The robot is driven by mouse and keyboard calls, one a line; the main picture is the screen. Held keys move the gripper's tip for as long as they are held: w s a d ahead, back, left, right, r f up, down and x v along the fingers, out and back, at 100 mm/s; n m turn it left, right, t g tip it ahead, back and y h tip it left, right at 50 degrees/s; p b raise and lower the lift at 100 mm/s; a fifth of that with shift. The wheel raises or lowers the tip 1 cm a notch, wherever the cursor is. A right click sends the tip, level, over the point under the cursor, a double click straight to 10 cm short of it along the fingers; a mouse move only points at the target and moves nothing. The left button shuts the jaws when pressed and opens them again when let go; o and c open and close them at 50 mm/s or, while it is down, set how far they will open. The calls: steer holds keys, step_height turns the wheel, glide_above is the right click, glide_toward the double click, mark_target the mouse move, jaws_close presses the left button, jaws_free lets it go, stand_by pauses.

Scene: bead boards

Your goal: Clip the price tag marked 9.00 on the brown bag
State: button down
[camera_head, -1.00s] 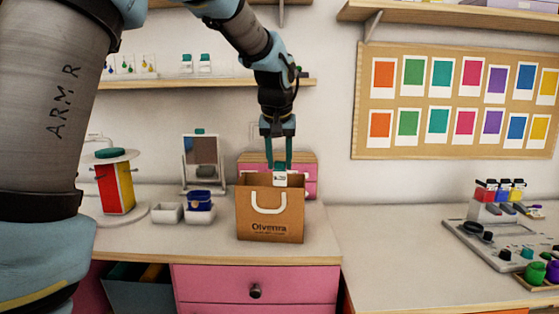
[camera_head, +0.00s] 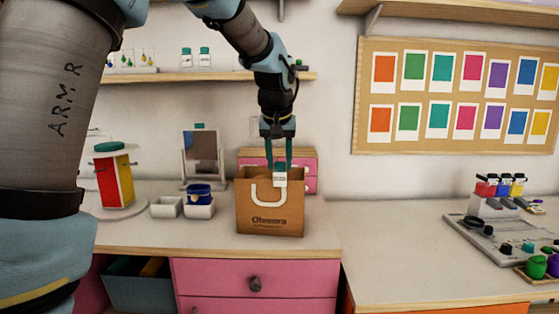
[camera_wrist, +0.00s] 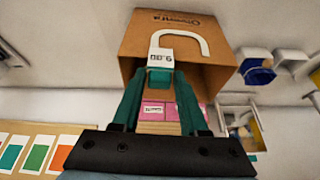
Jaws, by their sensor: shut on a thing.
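The brown paper bag (camera_head: 250,222) stands upright on the counter, with a white handle and the word "Oivenra" on its front. It also shows in the wrist view (camera_wrist: 218,28). My gripper (camera_head: 280,164) points down at the bag's front rim. Its teal fingers are shut on a small white price tag with a teal clip (camera_wrist: 160,57). The tag's print reads 9.00, inverted in the wrist view. The tag (camera_head: 280,179) overlaps the front rim and one side of the handle. I cannot tell whether the clip grips the rim.
White trays, one with a blue item (camera_head: 199,193), stand left of the bag. A mirror (camera_head: 200,158) and a pink drawer box (camera_head: 308,168) stand behind. A red and yellow display (camera_head: 115,180) is further left. The counter right of the bag is clear.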

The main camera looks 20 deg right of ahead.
steer(key=shift+f+b, duration=0.8)
steer(key=shift+f, duration=0.55)
stand_by(0.6)
jaws_free()
stand_by(0.4)
stand_by(0.4)
step_height(320, 180, up, 8)
steer(key=p, duration=0.6)
stand_by(0.5)
